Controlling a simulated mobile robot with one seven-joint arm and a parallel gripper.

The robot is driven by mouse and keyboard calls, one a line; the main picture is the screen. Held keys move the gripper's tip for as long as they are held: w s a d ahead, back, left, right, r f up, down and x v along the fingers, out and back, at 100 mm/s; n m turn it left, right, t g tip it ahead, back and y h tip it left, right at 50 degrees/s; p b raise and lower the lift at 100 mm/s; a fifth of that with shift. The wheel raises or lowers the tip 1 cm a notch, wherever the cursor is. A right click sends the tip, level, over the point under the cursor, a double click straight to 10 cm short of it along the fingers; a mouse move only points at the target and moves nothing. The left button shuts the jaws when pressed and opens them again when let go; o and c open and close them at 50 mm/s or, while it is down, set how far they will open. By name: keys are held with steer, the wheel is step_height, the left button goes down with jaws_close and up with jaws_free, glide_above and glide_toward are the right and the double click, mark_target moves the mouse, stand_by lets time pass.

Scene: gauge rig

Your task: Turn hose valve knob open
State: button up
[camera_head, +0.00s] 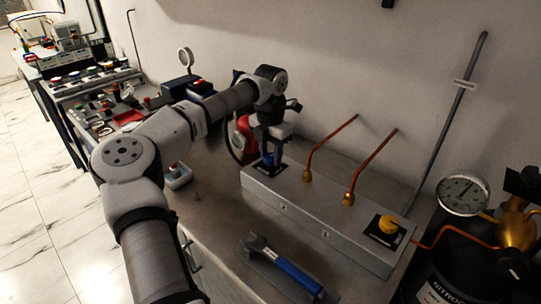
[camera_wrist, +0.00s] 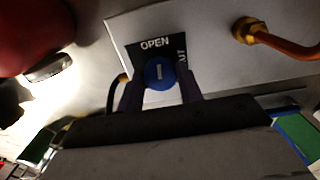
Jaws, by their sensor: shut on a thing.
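The blue hose valve knob (camera_wrist: 160,72) sits on a black label plate (camera_wrist: 136,52) on the grey rig box. The plate reads OPEN above the knob, and a partly hidden word ending in "UT" stands to its right. The knob's short white mark is nearly upright in the wrist view, on the line towards OPEN. My gripper (camera_wrist: 161,84) is shut on the knob, one dark finger on each side. In the head view my gripper (camera_head: 270,150) reaches down from above at the left end of the box (camera_head: 300,212), mostly hiding the knob.
Two copper pipes (camera_head: 331,145) rise from brass fittings beside my gripper. A yellow knob (camera_head: 388,225) is at the box's right end. A red thing (camera_head: 242,138) stands close behind my gripper. A blue-handled tool (camera_head: 285,266) lies in front. A gauge (camera_head: 463,193) and black cylinder are at right.

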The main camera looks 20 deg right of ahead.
mark_target(271, 156)
steer(key=shift+n, duration=0.8)
steer(key=o, duration=1)
step_height(271, 156, up, 14)
steer(key=b, duration=0.2)
steer(key=shift+f, duration=0.1)
